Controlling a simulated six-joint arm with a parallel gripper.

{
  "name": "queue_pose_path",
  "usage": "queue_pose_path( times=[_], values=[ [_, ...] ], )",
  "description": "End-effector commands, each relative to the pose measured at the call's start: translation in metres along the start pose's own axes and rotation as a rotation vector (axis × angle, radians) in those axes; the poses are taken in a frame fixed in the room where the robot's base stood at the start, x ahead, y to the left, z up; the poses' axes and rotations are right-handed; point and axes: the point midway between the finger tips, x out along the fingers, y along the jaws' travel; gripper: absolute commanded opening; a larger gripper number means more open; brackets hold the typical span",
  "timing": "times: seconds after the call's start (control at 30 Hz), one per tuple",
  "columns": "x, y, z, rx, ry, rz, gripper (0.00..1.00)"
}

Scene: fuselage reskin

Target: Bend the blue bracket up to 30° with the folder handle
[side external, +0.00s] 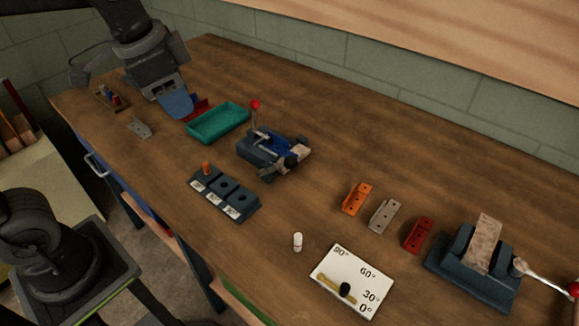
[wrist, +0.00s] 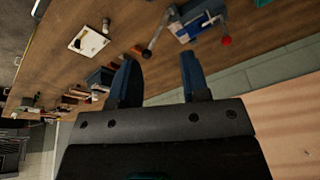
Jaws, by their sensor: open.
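A blue bracket (side external: 272,142) lies in a dark blue bench fixture (side external: 255,155) near the middle of the table. The fixture has an upright red-knobbed lever (side external: 255,104) and a black knob (side external: 291,162). The bracket also shows at the top of the wrist view (wrist: 204,22). At the right, a second dark blue device (side external: 470,275) has a pale plate and a silver handle with a red knob (side external: 573,289). I cannot tell which lever is the folder handle. My gripper (side external: 177,106) is open and empty, above the table left of the teal tray; its fingers stand apart in the wrist view (wrist: 158,78).
A white angle card (side external: 350,272) lies at the front, its pointer near the low end. Orange (side external: 356,198), grey (side external: 384,216) and red (side external: 419,234) brackets lie beside it. A teal tray (side external: 218,123), a dark slotted block (side external: 222,195) and a white bottle (side external: 297,242) stand nearby.

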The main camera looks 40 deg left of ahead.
Motion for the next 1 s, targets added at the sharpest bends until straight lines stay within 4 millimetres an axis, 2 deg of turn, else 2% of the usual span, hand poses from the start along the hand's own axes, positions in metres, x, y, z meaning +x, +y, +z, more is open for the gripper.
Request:
queue_pose_path(
  times=[0.03, 0.1, 0.27, 0.4, 0.5, 0.7, 0.87, 1.0],
  values=[
    [0.002, -0.001, -0.019, 0.087, -0.041, 0.025, 0.47],
    [0.004, -0.002, -0.042, 0.217, -0.091, 0.062, 0.54],
    [0.019, 0.002, -0.093, 0.512, -0.194, 0.164, 0.54],
    [0.043, 0.01, -0.133, 0.766, -0.269, 0.272, 0.54],
    [0.063, 0.018, -0.155, 0.934, -0.31, 0.353, 0.54],
    [0.095, 0.034, -0.181, 1.165, -0.355, 0.477, 0.54],
    [0.105, 0.039, -0.186, 1.23, -0.365, 0.515, 0.54],
    [0.113, 0.041, -0.181, 1.235, -0.367, 0.52, 0.54]
  ],
)
